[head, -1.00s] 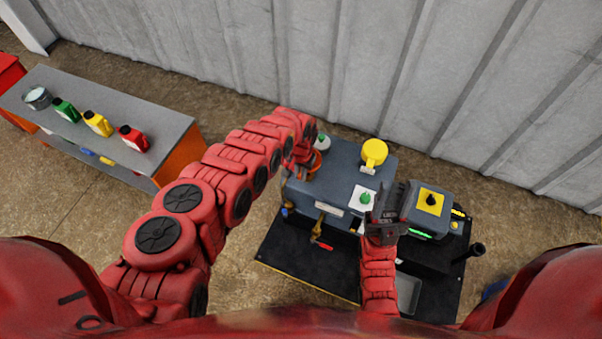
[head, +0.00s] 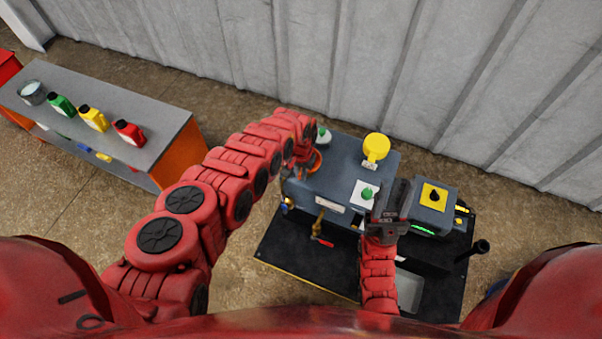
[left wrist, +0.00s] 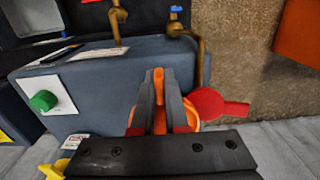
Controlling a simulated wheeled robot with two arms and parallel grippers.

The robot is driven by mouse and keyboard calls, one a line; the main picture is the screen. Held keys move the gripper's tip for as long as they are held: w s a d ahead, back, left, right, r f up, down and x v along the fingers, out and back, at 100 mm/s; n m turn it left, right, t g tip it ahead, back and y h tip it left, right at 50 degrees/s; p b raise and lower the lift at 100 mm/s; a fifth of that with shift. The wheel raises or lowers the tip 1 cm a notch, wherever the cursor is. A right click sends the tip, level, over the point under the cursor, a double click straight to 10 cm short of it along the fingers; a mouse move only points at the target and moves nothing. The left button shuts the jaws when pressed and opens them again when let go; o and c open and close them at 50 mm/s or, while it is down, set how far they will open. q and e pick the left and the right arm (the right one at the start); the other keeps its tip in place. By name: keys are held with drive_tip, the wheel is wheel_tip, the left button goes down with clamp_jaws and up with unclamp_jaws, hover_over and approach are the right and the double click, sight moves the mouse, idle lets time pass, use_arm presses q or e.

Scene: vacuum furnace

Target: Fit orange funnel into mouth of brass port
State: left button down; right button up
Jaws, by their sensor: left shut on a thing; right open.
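The orange funnel (head: 314,161) is at the far left corner of the grey-blue furnace housing (head: 345,165), mostly hidden in the head view by my left arm. My left gripper (head: 303,152) is shut on it. In the left wrist view the orange funnel (left wrist: 188,110) shows around and between the fingers of my left gripper (left wrist: 158,85), close to the housing's edge. I cannot make out the brass port's mouth, or whether the funnel sits in it. My right gripper (head: 394,200) is open and empty over the housing's right side, beside a green knob (head: 367,193).
A red round part with a tab (left wrist: 218,103) lies right of the funnel. Brass pipes (left wrist: 190,42) stand on the housing's front side. A yellow cap (head: 376,146) and a control box (head: 432,207) are to the right. A bench (head: 150,160) with coloured bottles stands left.

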use_arm(q)
drive_tip(key=shift+f, duration=0.2)
idle(0.3)
drive_tip(key=c, duration=0.9)
unclamp_jaws()
drive_tip(key=shift+o, duration=0.2)
drive_tip(key=shift+r, duration=0.45)
wheel_tip(320, 180, up, 16)
drive_tip(key=p, duration=0.2)
drive_tip(key=shift+r, duration=0.25)
